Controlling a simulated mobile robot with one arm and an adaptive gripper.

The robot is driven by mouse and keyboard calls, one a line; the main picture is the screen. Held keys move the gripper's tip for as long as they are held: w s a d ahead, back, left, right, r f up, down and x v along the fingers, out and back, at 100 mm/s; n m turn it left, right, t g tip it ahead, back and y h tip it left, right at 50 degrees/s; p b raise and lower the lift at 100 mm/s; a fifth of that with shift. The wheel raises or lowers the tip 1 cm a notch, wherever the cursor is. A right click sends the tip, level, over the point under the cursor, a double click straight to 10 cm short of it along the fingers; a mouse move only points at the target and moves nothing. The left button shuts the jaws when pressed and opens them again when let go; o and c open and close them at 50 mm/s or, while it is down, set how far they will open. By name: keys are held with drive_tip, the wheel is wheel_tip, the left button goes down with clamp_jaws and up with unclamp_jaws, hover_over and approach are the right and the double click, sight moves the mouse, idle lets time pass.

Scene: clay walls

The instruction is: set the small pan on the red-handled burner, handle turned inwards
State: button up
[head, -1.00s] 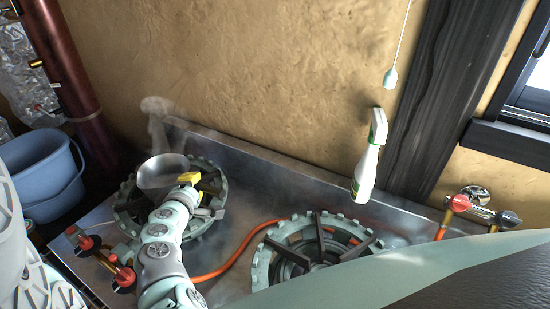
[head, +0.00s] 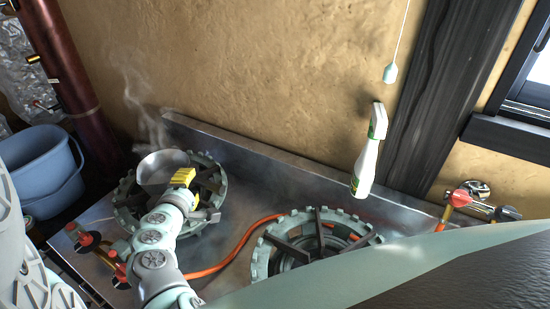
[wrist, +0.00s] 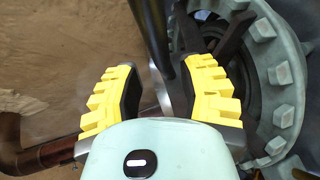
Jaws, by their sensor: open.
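The small pan (head: 160,166) looks like a shallow metallic bowl over the left side of the left burner (head: 128,212), a pale green toothed ring. I cannot tell whether it rests on the burner. My gripper (head: 182,177) is just right of the pan, over the burner. In the wrist view my gripper (wrist: 160,88) has its yellow-padded fingers apart. A dark bar (wrist: 152,30), perhaps the pan's handle, runs down between them; contact is unclear. Red-handled valves (head: 88,238) sit left of this burner. The right burner (head: 262,255) carries no pan.
An orange hose (head: 235,250) runs between the burners. A white spray bottle (head: 367,165) is near the wall at the back right, with a red-handled tap (head: 459,198) further right. A blue bucket (head: 42,170) stands left of the metal counter. Vapour rises behind the pan.

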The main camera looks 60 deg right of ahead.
drive_tip(key=b+v, duration=0.2)
drive_tip(key=v, duration=0.7)
